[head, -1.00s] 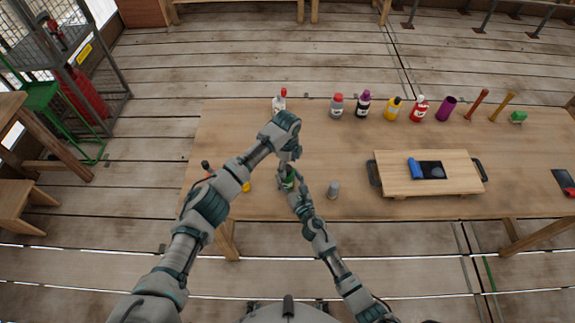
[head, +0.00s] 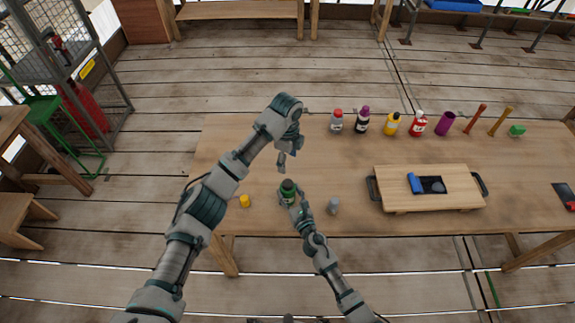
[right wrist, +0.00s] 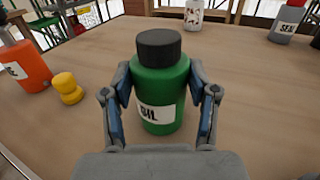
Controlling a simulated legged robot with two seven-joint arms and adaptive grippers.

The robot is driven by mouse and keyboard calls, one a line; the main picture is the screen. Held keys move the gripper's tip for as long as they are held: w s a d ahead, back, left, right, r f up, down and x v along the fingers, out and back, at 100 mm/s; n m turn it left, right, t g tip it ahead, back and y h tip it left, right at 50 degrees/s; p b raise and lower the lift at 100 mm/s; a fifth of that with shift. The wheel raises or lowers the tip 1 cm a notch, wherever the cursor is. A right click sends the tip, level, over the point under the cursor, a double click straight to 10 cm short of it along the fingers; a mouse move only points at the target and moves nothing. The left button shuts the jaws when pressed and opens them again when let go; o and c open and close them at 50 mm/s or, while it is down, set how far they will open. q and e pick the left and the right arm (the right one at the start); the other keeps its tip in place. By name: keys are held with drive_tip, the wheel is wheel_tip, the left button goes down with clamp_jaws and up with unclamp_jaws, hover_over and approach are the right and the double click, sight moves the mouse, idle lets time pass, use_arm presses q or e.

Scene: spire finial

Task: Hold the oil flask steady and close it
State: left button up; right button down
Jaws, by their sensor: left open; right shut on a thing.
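The green oil flask (head: 288,194) stands upright on the table with a black cap (right wrist: 158,44) on its neck. I cannot tell how tightly the cap sits. In the right wrist view the flask body (right wrist: 160,92) is between the fingers of my right gripper (right wrist: 160,112), which is shut on it from both sides. The flask's label is partly visible. My left gripper (head: 283,163) is open and empty, raised above and beyond the flask, apart from the cap.
A yellow piece (head: 245,201) lies left of the flask and a small grey piece (head: 333,206) right of it. An orange bottle (right wrist: 22,66) stands nearby. A wooden board (head: 400,203) with handles lies to the right. Several bottles line the back edge, including a yellow one (head: 392,124).

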drive_tip(key=shift+c, duration=1.2)
unclamp_jaws()
drive_tip(key=shift+s, duration=0.1)
drive_tip(key=v, duration=1.1)
drive_tip(key=shift+s+d, duration=0.25)
drive_tip(key=shift+s, duration=0.1)
drive_tip(key=shift+f, duration=0.1)
